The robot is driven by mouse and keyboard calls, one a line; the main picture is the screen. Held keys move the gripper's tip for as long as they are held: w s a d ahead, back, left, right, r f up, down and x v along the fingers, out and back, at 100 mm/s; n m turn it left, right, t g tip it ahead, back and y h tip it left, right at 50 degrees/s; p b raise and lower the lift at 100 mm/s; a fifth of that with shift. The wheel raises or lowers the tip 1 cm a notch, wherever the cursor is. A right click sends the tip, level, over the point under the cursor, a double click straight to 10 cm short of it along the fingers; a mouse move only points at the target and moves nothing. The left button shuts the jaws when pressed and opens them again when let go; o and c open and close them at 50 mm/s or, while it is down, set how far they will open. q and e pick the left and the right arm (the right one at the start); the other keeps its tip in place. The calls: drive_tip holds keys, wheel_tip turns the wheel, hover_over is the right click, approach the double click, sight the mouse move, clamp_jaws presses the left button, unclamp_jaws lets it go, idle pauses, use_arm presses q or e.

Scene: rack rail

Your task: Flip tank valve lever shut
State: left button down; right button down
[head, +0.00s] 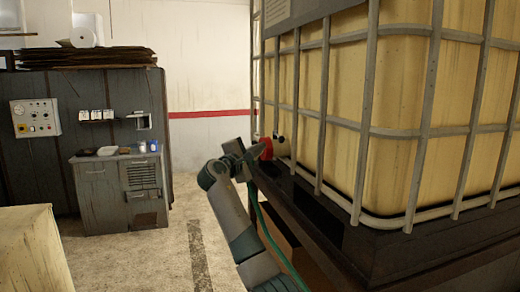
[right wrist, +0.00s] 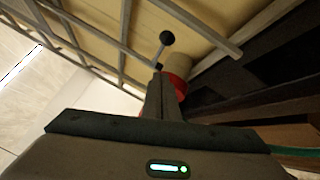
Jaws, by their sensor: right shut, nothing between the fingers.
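The tank (head: 400,110) is a large yellowish container in a grey metal cage, at the right of the head view. Its valve (head: 267,149) shows as a small red part low on the tank's left side. The right wrist view shows the valve's red ring (right wrist: 179,86) and a lever (right wrist: 162,52) with a round black knob. My right gripper (head: 254,150) is at the valve, its shut fingers (right wrist: 160,80) just below the lever in the wrist view. The fingers partly hide the red ring and the lever's base; I cannot tell whether they touch. My left gripper is out of view.
The tank stands on a dark base (head: 400,255) whose edge runs below the valve. A grey cabinet (head: 122,190) and a control box (head: 36,118) stand at the left. A pale block (head: 32,250) fills the lower left corner. The floor (head: 150,255) between is clear.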

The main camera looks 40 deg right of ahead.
drive_tip(key=s+a+b, duration=0.4)
drive_tip(key=s+a, duration=0.2)
drive_tip(key=shift+s+f+b, duration=0.3)
drive_tip(key=shift+s+f, duration=0.1)
drive_tip(key=shift+f, duration=0.05)
idle(0.4)
